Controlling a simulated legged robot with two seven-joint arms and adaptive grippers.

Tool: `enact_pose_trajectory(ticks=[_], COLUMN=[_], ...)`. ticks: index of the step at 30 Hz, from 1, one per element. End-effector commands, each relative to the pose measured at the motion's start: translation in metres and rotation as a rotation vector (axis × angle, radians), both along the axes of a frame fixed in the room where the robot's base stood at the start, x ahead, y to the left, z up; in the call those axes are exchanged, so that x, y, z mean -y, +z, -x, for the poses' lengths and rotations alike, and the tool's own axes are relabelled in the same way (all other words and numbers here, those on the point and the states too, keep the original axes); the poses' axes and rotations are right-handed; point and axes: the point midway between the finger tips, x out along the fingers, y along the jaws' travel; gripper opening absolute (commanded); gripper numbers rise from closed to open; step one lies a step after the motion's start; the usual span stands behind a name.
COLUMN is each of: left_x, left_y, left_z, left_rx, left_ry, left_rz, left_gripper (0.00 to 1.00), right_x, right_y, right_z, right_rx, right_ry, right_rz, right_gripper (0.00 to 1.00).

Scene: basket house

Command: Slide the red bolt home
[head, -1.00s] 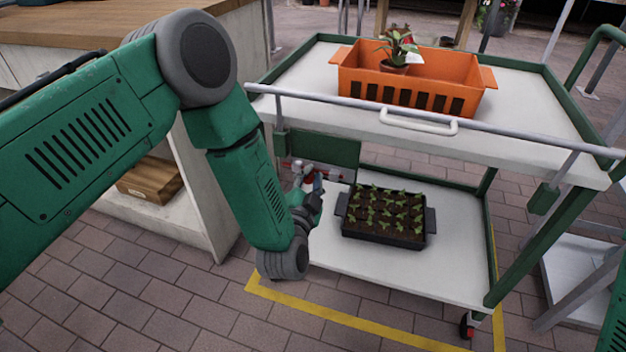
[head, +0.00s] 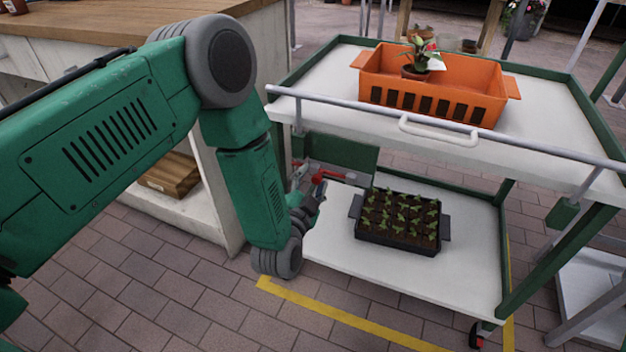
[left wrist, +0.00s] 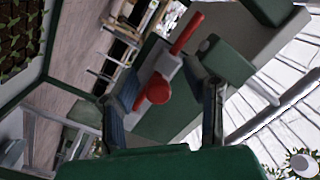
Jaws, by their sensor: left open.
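The red bolt (head: 328,174) is on the green panel (head: 345,153) between the cart's shelves. In the left wrist view it shows as a red rod (left wrist: 187,33) running through a pale bracket, with a round red knob (left wrist: 157,90) toward me. My left gripper (head: 308,190) is beside the bolt, at the left end of the cart. In the left wrist view its two fingers are spread, with the knob seen between them (left wrist: 168,92). I cannot tell whether a finger touches the knob. My right gripper is not in view.
An orange crate (head: 430,101) with a potted plant (head: 420,62) stands on the cart's top shelf. A black seedling tray (head: 400,240) is on the lower shelf. A silver rail (head: 450,124) runs along the cart's front. A wooden-topped bench (head: 140,30) stands at left.

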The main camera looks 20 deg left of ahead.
Motion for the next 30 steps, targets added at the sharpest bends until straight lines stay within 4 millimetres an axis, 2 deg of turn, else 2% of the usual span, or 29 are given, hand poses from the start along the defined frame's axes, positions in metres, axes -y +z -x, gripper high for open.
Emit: enact_pose_trajectory(ticks=[4, 8, 18, 30], left_x=[0.002, 0.002, 0.002, 0.002], left_y=[0.001, 0.0, -0.002, -0.002], left_z=[0.004, 0.021, 0.101, 0.119], left_rx=[0.001, -0.002, -0.006, -0.003], left_ry=[-0.002, -0.004, -0.004, 0.0], left_rz=[0.0, 0.0, 0.003, 0.004], left_gripper=[0.41, 0.41, 0.41, 0.41], right_x=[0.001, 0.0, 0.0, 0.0], right_y=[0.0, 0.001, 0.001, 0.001], right_z=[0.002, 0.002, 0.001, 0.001], right_rx=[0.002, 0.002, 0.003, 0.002], right_ry=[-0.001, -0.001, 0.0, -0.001], right_rz=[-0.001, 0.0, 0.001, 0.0], right_gripper=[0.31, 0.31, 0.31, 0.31])
